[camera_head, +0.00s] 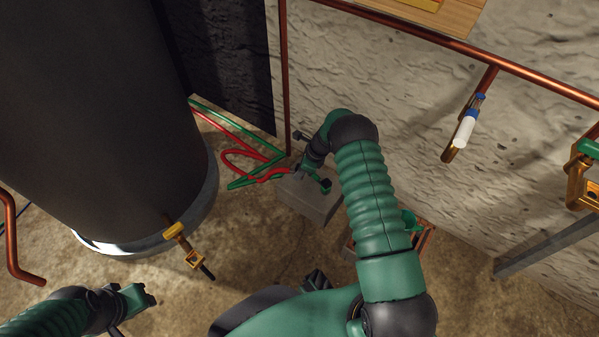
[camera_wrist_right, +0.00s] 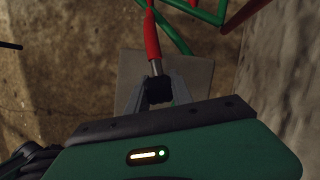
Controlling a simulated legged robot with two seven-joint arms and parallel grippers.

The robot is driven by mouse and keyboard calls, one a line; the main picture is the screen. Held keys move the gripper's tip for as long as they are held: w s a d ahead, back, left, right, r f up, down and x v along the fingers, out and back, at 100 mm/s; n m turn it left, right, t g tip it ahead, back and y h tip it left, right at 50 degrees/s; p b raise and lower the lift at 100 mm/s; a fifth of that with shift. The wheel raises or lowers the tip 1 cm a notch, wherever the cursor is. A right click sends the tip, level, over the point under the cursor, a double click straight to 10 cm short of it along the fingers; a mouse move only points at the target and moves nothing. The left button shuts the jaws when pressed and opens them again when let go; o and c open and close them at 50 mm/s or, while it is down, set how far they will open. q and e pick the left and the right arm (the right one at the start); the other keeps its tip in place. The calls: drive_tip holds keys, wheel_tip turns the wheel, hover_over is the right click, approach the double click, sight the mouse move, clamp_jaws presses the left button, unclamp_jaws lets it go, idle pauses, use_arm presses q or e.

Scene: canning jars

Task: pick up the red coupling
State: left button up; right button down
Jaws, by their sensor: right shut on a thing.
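The red coupling (camera_wrist_right: 152,38) is a red sleeve with a metal end, on the end of a red hose. In the right wrist view it points down into my right gripper (camera_wrist_right: 158,90), whose fingers are shut around its metal end. In the head view the red hose (camera_head: 240,160) runs to my right gripper (camera_head: 294,174), just above a grey block. The arm and wrist partly hide the grip there. My left gripper (camera_head: 145,298) is low at the left, away from the coupling; its finger gap is unclear.
A green hose (camera_head: 242,183) lies beside the red one. A grey block (camera_head: 312,200) stands on the floor under my right gripper. A large dark tank (camera_head: 95,100) with a brass valve (camera_head: 192,257) fills the left. Copper pipes (camera_head: 530,73) run along the wall.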

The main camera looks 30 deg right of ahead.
drive_tip(key=shift+r, duration=0.1)
drive_tip(key=shift+r+p, duration=0.25)
drive_tip(key=shift+p, duration=0.15)
drive_tip(key=r+p, duration=0.2)
drive_tip(key=p, duration=0.1)
drive_tip(key=r+p, duration=0.1)
drive_tip(key=shift+s+a+r, duration=0.35)
drive_tip(key=shift+s+a, duration=0.05)
drive_tip(key=s+a+p, duration=0.7)
drive_tip(key=s+a, duration=0.3)
drive_tip(key=a, duration=0.1)
drive_tip(key=shift+s+r, duration=0.15)
drive_tip(key=shift+r, duration=0.15)
drive_tip(key=c, duration=1.8)
unclamp_jaws()
drive_tip(key=shift+d, duration=0.1)
clamp_jaws()
